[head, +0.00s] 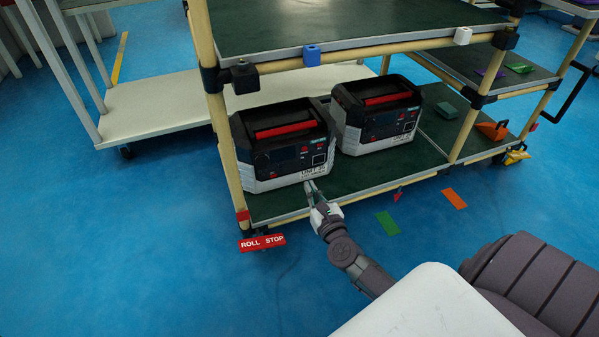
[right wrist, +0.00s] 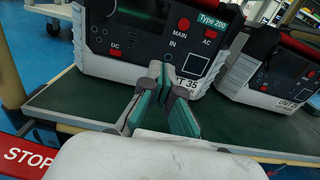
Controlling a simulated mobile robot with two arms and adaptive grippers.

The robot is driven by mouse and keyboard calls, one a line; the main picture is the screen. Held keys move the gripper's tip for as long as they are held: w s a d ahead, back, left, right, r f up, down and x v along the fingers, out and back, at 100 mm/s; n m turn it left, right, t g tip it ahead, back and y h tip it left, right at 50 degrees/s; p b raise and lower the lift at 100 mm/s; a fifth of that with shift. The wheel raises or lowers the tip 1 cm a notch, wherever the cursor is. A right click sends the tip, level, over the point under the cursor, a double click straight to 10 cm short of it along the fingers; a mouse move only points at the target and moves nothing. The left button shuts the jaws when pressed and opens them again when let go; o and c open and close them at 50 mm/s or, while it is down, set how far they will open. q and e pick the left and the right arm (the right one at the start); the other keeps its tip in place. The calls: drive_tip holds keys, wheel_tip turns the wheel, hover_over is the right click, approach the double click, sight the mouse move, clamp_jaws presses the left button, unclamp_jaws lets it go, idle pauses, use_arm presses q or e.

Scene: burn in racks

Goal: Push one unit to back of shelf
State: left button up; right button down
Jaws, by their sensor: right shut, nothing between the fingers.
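Two black and white units with red handles stand side by side on the rack's green lower shelf (head: 388,175). The left unit (head: 283,145) is close to the left post and near the shelf's front edge. The right unit (head: 376,112) stands just to its right. My right gripper (head: 311,187) is shut and empty at the lower right front of the left unit. In the right wrist view its fingertips (right wrist: 167,72) overlap that unit's front (right wrist: 140,60); I cannot tell whether they touch. The right unit also shows there (right wrist: 268,72). My left gripper is not in view.
The upper shelf (head: 340,28) sits above the units, with yellow posts (head: 222,150) at its sides. A red ROLL STOP tag (head: 262,242) hangs at the front left corner. Green (head: 388,222) and orange (head: 454,198) patches lie on the open blue floor. A white cart (head: 150,112) stands behind left.

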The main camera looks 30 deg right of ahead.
sight(296, 163)
drive_tip(key=b+x, duration=0.1)
drive_tip(key=x, duration=0.7)
drive_tip(key=shift+w+f+b, duration=0.1)
drive_tip(key=shift+w+b, duration=0.2)
drive_tip(key=shift+w, duration=0.05)
